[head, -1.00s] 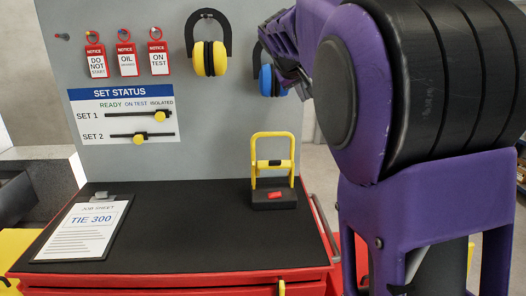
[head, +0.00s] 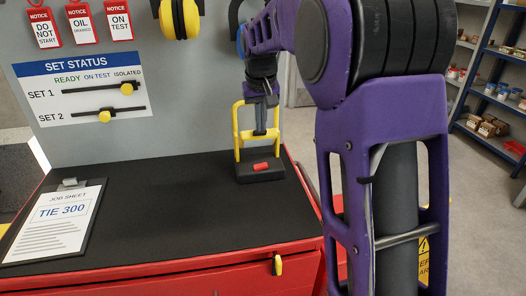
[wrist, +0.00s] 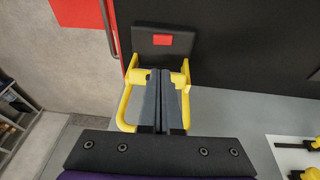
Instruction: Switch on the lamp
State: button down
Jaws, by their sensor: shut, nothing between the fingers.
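The lamp has a black base (head: 260,174) with a red switch (head: 261,166) on it and a yellow frame (head: 237,140) standing upright above. It stands at the back right of the black tabletop. In the wrist view the red switch (wrist: 162,40) and base (wrist: 142,50) show just beyond my fingertips. My gripper (head: 260,131) points down, shut and empty, above the base. In the wrist view my gripper (wrist: 159,72) overlaps the lamp's yellow crossbar. I cannot tell whether the fingers touch the bar. Part of the frame is hidden behind them.
A job sheet clipboard (head: 55,222) lies at the left of the red bench (head: 180,270). The grey board (head: 180,100) behind holds notice tags, yellow ear defenders (head: 180,18) and the set status panel (head: 82,88). The middle of the black top is clear.

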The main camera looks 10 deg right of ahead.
jog(key=b, duration=0.2)
send_near(258, 166)
jog(key=f, duration=0.1)
jog(key=w+d+f, duration=0.1)
jog(key=f, duration=0.1)
jog(key=w+d+f, duration=0.1)
jog(key=f, duration=0.1)
jog(key=shift+f, duration=0.45)
jog(key=shift+d+f+y, duration=0.3)
jog(key=shift+f+y, duration=0.05)
jog(key=shift+y, duration=0.05)
jog(key=shift+s+f, duration=0.1)
jog(key=shift+a, duration=0.95)
